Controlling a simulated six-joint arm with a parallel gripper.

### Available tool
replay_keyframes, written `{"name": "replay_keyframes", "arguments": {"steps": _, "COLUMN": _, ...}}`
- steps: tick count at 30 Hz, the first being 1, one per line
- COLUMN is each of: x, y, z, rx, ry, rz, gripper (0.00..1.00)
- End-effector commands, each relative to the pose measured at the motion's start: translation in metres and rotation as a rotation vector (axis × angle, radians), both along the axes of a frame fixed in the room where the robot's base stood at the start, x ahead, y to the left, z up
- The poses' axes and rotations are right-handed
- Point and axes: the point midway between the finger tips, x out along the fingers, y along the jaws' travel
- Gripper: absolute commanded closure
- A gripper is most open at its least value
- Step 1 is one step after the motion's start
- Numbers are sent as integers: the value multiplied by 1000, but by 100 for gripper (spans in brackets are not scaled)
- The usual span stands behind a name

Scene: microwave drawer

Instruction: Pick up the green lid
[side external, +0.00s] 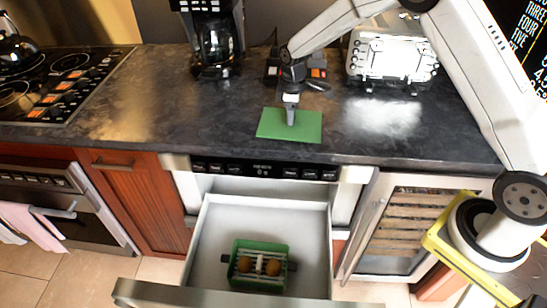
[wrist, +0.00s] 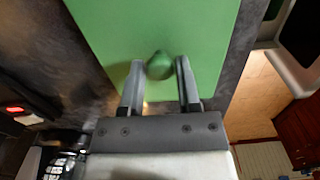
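The green lid (side external: 303,126) lies flat on the dark countertop, above the open microwave drawer. In the wrist view the lid (wrist: 120,30) fills the upper middle, and its round green knob (wrist: 160,66) stands between my two fingers. My gripper (side external: 290,122) points down at the lid. In the wrist view my gripper (wrist: 158,68) is open, its fingers on both sides of the knob with a small gap visible on the left; contact on the right side is hard to tell.
The open drawer (side external: 207,228) holds a green container (side external: 237,273) with round brown items. A coffee maker (side external: 215,40), a toaster (side external: 390,58) and a stove (side external: 60,85) stand along the back and left. The counter left of the lid is clear.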

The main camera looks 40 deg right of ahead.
Motion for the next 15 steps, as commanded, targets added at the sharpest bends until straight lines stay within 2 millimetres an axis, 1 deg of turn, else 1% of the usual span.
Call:
{"name": "replay_keyframes", "arguments": {"steps": 1, "x": 0, "y": 0, "z": 0, "rx": 0, "ry": 0, "rz": 0, "gripper": 76}}
{"name": "replay_keyframes", "arguments": {"steps": 2, "x": 0, "y": 0, "z": 0, "rx": 0, "ry": 0, "rz": 0, "gripper": 86}}
{"name": "replay_keyframes", "arguments": {"steps": 3, "x": 0, "y": 0, "z": 0, "rx": 0, "ry": 0, "rz": 0, "gripper": 99}}
{"name": "replay_keyframes", "arguments": {"steps": 4, "x": 0, "y": 0, "z": 0, "rx": 0, "ry": 0, "rz": 0, "gripper": 100}}
{"name": "replay_keyframes", "arguments": {"steps": 15, "x": 0, "y": 0, "z": 2, "rx": 1, "ry": -1, "rz": 0, "gripper": 100}}
